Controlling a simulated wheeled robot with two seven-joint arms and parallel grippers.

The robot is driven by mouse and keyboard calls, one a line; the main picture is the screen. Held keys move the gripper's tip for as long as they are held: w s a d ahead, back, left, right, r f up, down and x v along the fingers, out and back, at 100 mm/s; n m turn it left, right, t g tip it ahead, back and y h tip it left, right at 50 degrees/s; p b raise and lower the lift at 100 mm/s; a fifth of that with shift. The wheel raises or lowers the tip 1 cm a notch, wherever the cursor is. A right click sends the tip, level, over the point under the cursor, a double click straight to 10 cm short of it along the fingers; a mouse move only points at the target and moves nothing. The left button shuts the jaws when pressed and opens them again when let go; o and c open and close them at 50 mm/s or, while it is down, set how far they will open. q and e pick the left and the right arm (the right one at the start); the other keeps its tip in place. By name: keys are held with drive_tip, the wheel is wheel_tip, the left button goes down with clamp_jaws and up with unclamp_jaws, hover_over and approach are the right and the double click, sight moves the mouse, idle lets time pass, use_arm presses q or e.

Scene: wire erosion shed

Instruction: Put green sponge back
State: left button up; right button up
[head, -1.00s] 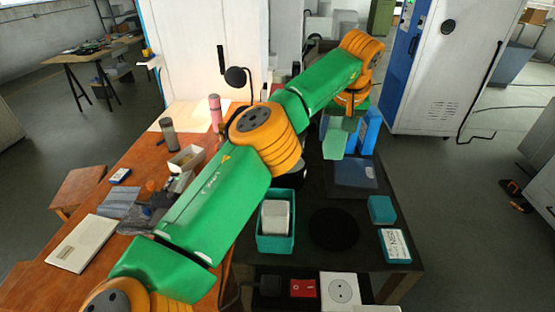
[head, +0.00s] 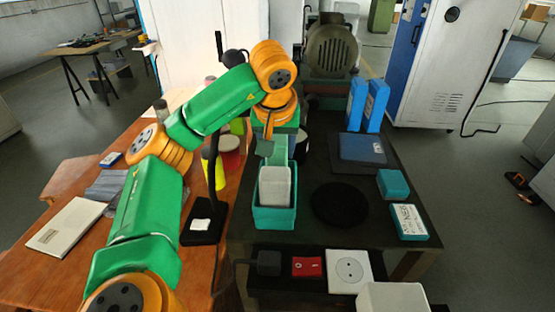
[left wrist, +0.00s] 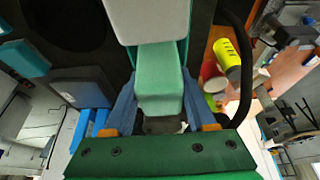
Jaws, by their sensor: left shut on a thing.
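The green sponge (left wrist: 160,75) is a pale green block between the two blue fingers of my left gripper (left wrist: 161,100), which is shut on it. In the head view the sponge (head: 278,152) and my left gripper (head: 277,143) are at the far end of a teal open box (head: 274,220), behind a white block (head: 275,186) standing in it. The box's rim also shows in the left wrist view (left wrist: 185,48). The sponge's lower end is hidden by the white block, so I cannot tell whether it touches the box floor. My right gripper is not in view.
A black stand (head: 203,222) with an upright arm is left of the box, near a yellow container (head: 214,172) and a red one (head: 230,157). A black disc (head: 340,203) lies right of the box. Blue bottles (head: 375,106) and a motor (head: 332,50) stand behind.

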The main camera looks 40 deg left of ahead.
use_arm(q)
drive_tip(key=shift+f, duration=1.3)
drive_tip(key=o, duration=1.3)
drive_tip(key=shift+f, duration=0.15)
drive_tip(key=p+v, duration=0.6)
drive_tip(key=v, duration=0.6)
drive_tip(key=shift+w+p, duration=0.15)
drive_tip(key=shift+p, duration=0.25)
